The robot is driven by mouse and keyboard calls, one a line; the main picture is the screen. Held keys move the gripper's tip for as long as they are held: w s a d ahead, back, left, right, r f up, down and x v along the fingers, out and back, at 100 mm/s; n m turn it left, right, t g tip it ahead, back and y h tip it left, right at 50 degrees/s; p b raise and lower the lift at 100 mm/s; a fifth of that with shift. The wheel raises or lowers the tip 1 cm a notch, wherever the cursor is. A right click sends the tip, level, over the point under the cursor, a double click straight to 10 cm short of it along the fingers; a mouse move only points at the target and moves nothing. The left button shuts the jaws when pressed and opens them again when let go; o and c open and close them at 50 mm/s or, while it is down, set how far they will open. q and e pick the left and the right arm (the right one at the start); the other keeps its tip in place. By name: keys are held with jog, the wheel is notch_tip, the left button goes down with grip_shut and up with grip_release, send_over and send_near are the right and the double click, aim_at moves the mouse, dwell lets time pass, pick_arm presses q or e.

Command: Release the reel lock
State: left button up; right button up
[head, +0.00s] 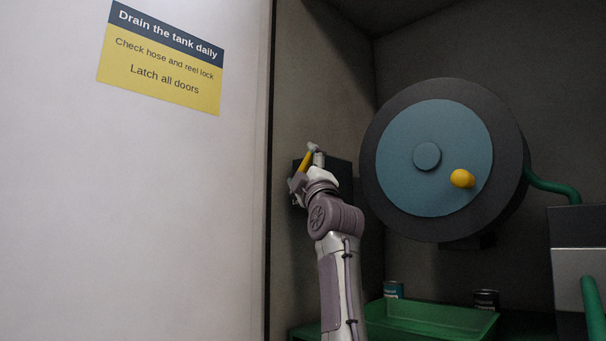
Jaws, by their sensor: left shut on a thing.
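The hose reel (435,152) is a large dark disc with a blue face, a round hub and a yellow crank knob (462,178). It is mounted in the dark recess at the right. To its left, on the recess's side wall, is a dark plate (343,172) with a yellow lever (307,159), which appears to be the reel lock. My left gripper (311,160) is at the lever, shut on it. The gripper and wrist hide much of the plate and the lever's lower end. My right gripper is not in the view.
A white panel with a blue and yellow sign (160,58) fills the left side. A green tray (432,318) and two cans (393,289) (486,299) are below the reel. A green hose (553,187) runs right to a grey box (580,275).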

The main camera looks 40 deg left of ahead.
pick_arm(q)
jog(key=shift+d, duration=0.1)
jog(key=o, duration=1.5)
jog(key=shift+d, duration=0.1)
jog(key=shift+f, duration=0.1)
jog(key=shift+s+d+f, duration=0.1)
jog(key=shift+d+f, duration=0.05)
jog(key=shift+f, duration=0.05)
jog(key=v, duration=1.1)
jog(key=shift+s+d+f, duration=0.1)
jog(key=shift+d, duration=0.05)
